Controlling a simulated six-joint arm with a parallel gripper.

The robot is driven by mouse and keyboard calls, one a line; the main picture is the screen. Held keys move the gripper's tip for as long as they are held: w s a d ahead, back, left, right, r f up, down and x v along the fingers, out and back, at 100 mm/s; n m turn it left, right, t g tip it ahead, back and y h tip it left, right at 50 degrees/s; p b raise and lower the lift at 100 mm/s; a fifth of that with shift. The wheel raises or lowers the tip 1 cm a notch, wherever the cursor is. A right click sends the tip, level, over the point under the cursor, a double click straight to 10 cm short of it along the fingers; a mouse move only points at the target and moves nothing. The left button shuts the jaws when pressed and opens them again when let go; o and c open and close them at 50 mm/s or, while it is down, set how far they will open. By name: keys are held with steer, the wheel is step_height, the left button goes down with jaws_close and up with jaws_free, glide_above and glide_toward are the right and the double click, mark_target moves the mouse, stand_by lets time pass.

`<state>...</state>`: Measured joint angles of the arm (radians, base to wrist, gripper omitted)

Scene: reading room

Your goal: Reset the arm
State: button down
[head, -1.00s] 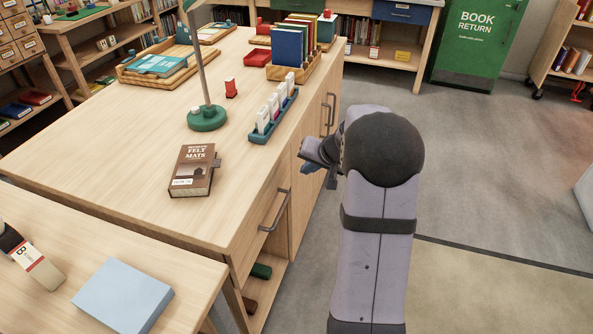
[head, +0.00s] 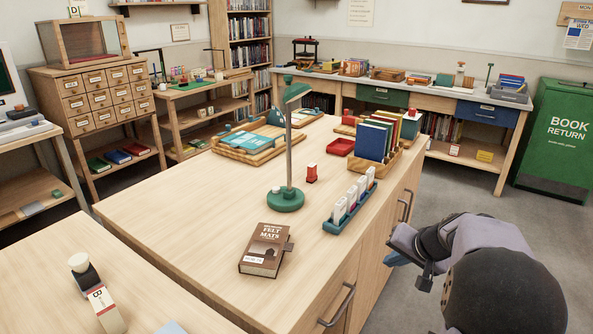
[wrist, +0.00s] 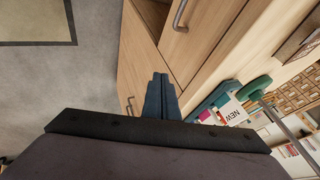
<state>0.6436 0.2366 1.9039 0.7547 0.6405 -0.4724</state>
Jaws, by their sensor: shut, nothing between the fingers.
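My gripper (head: 392,262) is at the right side of the wooden table (head: 160,215), off its edge and beside the cabinet front with its metal handles. In the wrist view my gripper (wrist: 160,84) shows its two dark fingers together, shut and empty. My arm reaches in from the lower right of the head view. Nothing touches the fingers.
On the table stand a brown book (head: 264,250), a green lamp (head: 285,198), a red stamp (head: 312,173), a teal rack of white cards (head: 350,205) and a wooden book holder (head: 378,165). A green book return bin (head: 555,140) stands at the right. Floor between is clear.

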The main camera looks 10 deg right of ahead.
steer(key=s+a+f+m+g, duration=0.1)
steer(key=s+a+f+g, duration=0.25)
steer(key=s+f, duration=0.7)
steer(key=s+a+f+n+g, duration=0.2)
steer(key=s+a+n+g, duration=0.35)
steer(key=s+a, duration=0.7)
steer(key=a+r+n+t, duration=0.2)
steer(key=a+n, duration=0.2)
steer(key=a, duration=0.1)
step_height(320, 180, up, 24)
steer(key=p, duration=2.3)
steer(key=shift+f+h, duration=0.2)
steer(key=shift+h, duration=0.2)
